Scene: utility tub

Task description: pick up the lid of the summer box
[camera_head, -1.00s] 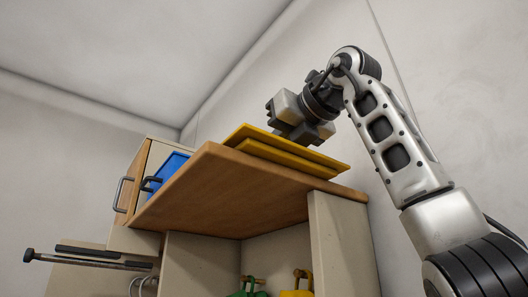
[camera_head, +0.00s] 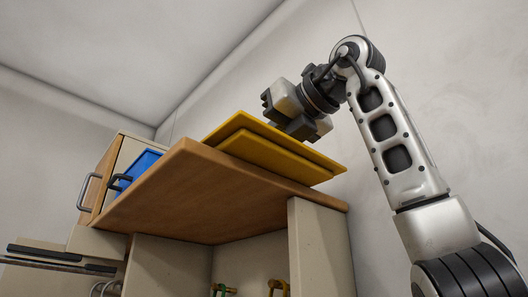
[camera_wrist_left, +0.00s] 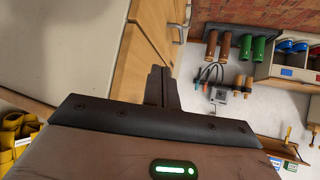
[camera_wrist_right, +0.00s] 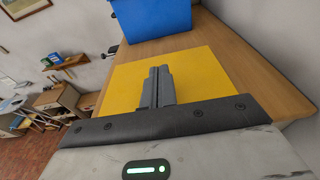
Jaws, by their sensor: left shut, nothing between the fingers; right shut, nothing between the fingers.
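A flat yellow lid-like piece (camera_head: 270,147) in two stepped layers lies on the wooden cabinet top (camera_head: 215,200). It also shows as a yellow sheet in the right wrist view (camera_wrist_right: 205,72). I cannot read any label, so I cannot tell which box is the summer box. My right gripper (camera_head: 285,112) is over the far side of the yellow piece, shut and empty; its closed fingers also show in the right wrist view (camera_wrist_right: 158,72). Whether they touch the yellow surface is unclear. My left gripper (camera_wrist_left: 160,72) is shut and empty beside wooden cabinet panels.
A blue box (camera_head: 136,170) stands on the cabinet top, left of the yellow piece. A cabinet door with a dark handle (camera_head: 88,191) is at the left. The left wrist view shows a tool rack (camera_wrist_left: 228,33) and a shelf with bins (camera_wrist_left: 288,60).

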